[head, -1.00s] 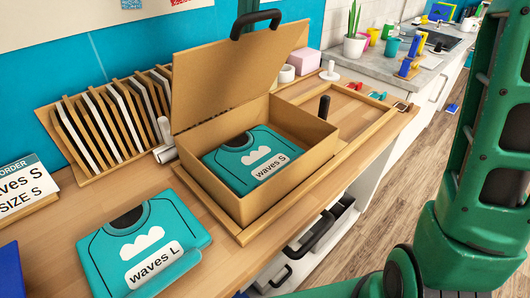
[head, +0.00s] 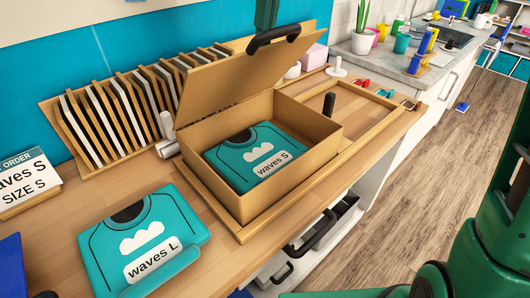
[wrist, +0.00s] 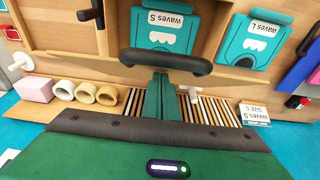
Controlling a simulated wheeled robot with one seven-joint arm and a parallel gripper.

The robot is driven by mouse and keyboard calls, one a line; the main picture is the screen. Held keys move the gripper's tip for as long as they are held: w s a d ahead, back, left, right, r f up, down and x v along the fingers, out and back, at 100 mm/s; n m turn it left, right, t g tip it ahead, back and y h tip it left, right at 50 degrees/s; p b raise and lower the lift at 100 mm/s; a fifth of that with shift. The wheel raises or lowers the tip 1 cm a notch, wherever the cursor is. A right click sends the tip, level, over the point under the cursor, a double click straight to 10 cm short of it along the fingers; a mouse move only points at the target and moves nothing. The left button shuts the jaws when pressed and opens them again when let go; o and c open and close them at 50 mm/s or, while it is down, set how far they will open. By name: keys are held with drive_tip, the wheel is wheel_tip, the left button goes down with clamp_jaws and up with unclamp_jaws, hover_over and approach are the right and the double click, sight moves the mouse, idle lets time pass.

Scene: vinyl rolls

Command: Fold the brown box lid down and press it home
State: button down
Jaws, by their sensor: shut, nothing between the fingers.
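The brown box (head: 222,205) sits open on the wooden bench, with a folded teal shirt labelled "waves S" (head: 255,158) lying flat inside. Its lid (head: 235,82) stands up from the back edge and leans forward over the rear of the box. My gripper (head: 272,38) is at the lid's upper edge, its black crossbar against or just behind that edge; exact contact is unclear. In the wrist view my gripper (wrist: 160,78) has its green fingers together, with nothing between them. The wrist view also shows the shirt in the box (wrist: 165,28).
A second teal shirt, "waves L" (head: 143,240), lies left of the box. An order card (head: 25,180) reads "waves S, SIZE S". A slatted rack (head: 125,108) stands behind. A black post (head: 329,104) rises in a wooden frame to the right.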

drive_tip(key=shift+a, duration=0.1)
drive_tip(key=shift+s+d+f, duration=0.25)
drive_tip(key=shift+d+f, duration=0.05)
drive_tip(key=shift+f, duration=0.2)
drive_tip(key=shift+s+d+f, duration=0.4)
drive_tip(key=shift+s+f, duration=0.1)
drive_tip(key=shift+s, duration=0.05)
drive_tip(key=s+d+f, duration=0.3)
drive_tip(key=s+f, duration=0.1)
drive_tip(key=f, duration=0.1)
drive_tip(key=shift+s+d+f, duration=0.2)
drive_tip(key=shift+d+f, duration=0.1)
drive_tip(key=shift+f, duration=0.05)
idle(0.5)
idle(0.3)
wheel_tip(320, 180, down, 7)
drive_tip(key=s+d, duration=0.2)
drive_tip(key=shift+s+f, duration=0.2)
drive_tip(key=shift+s, duration=0.1)
idle(1.0)
drive_tip(key=shift+d, duration=0.1)
wheel_tip(320, 180, up, 16)
drive_tip(key=s+d, duration=0.1)
drive_tip(key=shift+s+d, duration=0.2)
drive_tip(key=shift+s, duration=0.1)
idle(1.3)
